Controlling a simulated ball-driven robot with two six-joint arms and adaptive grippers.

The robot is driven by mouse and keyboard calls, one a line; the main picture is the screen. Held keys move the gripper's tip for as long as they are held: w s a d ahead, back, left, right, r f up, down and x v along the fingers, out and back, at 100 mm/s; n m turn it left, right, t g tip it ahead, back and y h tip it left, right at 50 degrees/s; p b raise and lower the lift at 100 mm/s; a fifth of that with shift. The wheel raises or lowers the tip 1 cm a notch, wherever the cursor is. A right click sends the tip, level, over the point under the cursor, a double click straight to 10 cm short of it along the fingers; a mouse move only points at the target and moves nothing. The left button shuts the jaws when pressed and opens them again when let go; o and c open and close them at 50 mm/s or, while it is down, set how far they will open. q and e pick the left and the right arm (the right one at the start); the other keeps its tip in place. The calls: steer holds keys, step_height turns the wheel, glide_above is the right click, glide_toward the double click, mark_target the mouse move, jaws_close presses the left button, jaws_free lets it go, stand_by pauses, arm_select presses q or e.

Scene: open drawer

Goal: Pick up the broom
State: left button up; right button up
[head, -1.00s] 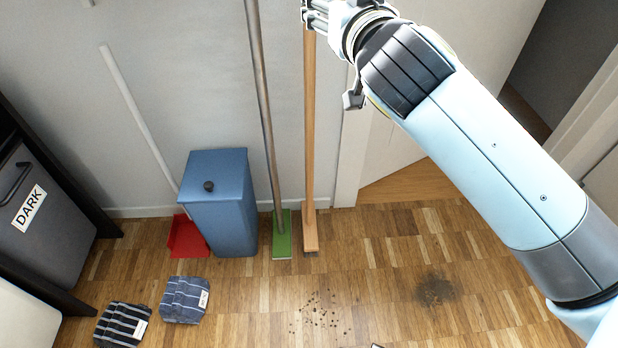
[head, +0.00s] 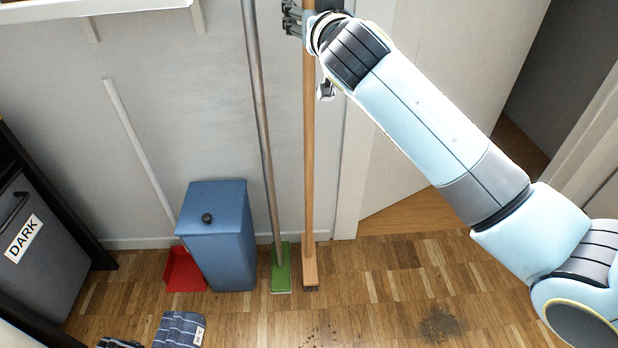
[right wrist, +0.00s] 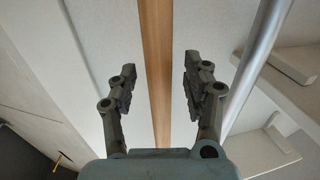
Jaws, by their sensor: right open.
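The broom (head: 309,150) has a long light-brown wooden handle and a wooden head with dark bristles on the floor. It stands upright against the wall. My right gripper (head: 293,18) is high on the handle, near the top edge of the head view. In the right wrist view the open fingers stand on either side of the wooden handle (right wrist: 156,60), with a gap on both sides. The handle's top end is out of the head view. My left gripper is not in view.
A grey-handled tool with a green head (head: 281,270) stands just left of the broom. Left of that are a blue bin (head: 220,240) and a red dustpan (head: 184,270). A white shelf (head: 85,11) is at upper left. A door (head: 420,100) is at right.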

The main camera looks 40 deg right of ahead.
jaws_close()
stand_by(0.6)
